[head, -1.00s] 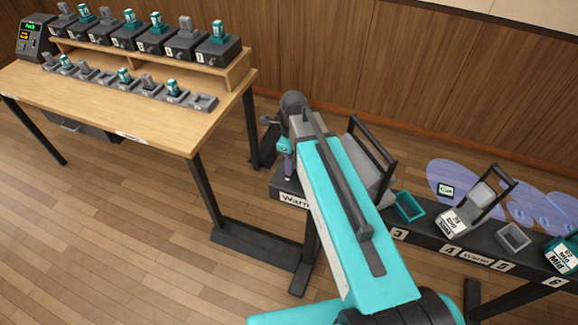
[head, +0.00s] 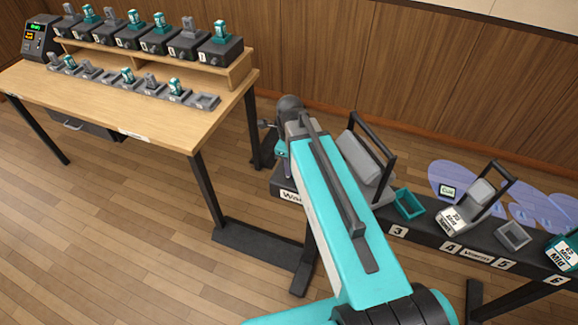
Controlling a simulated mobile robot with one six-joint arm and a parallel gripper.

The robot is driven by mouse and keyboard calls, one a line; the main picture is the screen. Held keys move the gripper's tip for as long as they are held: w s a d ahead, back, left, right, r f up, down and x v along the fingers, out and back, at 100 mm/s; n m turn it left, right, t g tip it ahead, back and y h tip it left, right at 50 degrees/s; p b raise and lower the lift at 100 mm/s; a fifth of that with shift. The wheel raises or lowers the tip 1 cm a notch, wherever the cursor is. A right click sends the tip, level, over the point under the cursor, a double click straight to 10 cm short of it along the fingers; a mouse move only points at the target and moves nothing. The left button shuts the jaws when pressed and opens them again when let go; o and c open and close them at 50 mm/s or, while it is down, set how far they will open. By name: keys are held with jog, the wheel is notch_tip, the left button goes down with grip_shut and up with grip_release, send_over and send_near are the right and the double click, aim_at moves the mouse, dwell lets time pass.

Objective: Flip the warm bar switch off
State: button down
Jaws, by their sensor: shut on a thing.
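My gripper (head: 271,136) is at the left end of the long dark console, just above the label that starts "Wa" (head: 290,196). My own arm hides most of it and part of that label. A small teal piece (head: 281,150) with a white mark is at the jaws, which are shut on it. I cannot tell if this piece is the warm bar switch itself, nor how the switch is set. Right of my arm stands a grey block with a black bar handle (head: 368,157), partly covered by the arm.
A wooden table (head: 100,100) at left carries rows of teal and grey pieces and a display box (head: 40,38).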

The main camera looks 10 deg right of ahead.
jog(key=shift+s+a+f, duration=0.15)
jog(key=shift+a+f, duration=0.1)
jog(key=shift+f, duration=0.3)
jog(key=shift+w+d+r, duration=0.1)
jog(key=shift+w+d, duration=0.25)
jog(key=shift+w, duration=0.3)
jog(key=shift+r, duration=0.1)
jog(key=shift+w+d+r+p, duration=0.1)
jog(key=shift+w+r+p, duration=0.1)
jog(key=shift+r+p, duration=0.85)
jog(key=shift+s+r+p, duration=0.2)
jog(key=shift+r+p, duration=0.3)
jog(key=shift+r, duration=0.15)
jog(key=shift+s+r+p, duration=0.15)
jog(key=shift+r+p, duration=0.3)
jog(key=shift+r, duration=0.15)
notch_tip(320, 180, up, 10)
jog(key=b, duration=0.2)
jog(key=shift+r, duration=0.1)
jog(key=shift+w, duration=0.1)
